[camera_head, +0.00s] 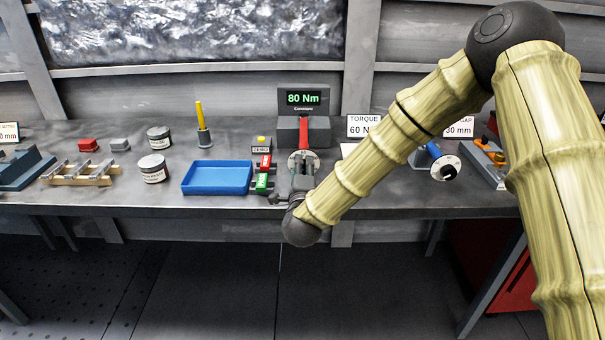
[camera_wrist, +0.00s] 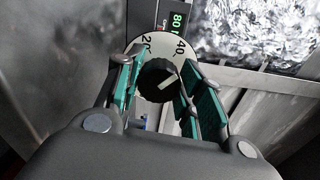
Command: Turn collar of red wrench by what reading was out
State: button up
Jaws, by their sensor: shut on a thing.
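The red wrench (camera_head: 304,128) lies in a grey tester with its pale dial (camera_head: 311,156) toward me. The tester's display (camera_head: 303,97) reads 80 Nm. A card (camera_head: 358,129) beside it says TORQUE and 60, partly hidden by my arm. In the wrist view, the black collar (camera_wrist: 156,84) with a white pointer line sits in front of the numbered dial (camera_wrist: 160,46); 20 and 40 show. My gripper (camera_wrist: 158,78) has its green-padded fingers on both sides of the collar, shut on it. In the head view my gripper (camera_head: 302,174) covers the collar.
A blue tool with a dial (camera_head: 443,170) stands to the right. Cans, a yellow-handled tool (camera_head: 200,115) and a rack (camera_head: 82,174) occupy the left bench.

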jog(key=shift+n, duration=1.2)
jog(key=o, duration=1)
jog(key=s, duration=1.2)
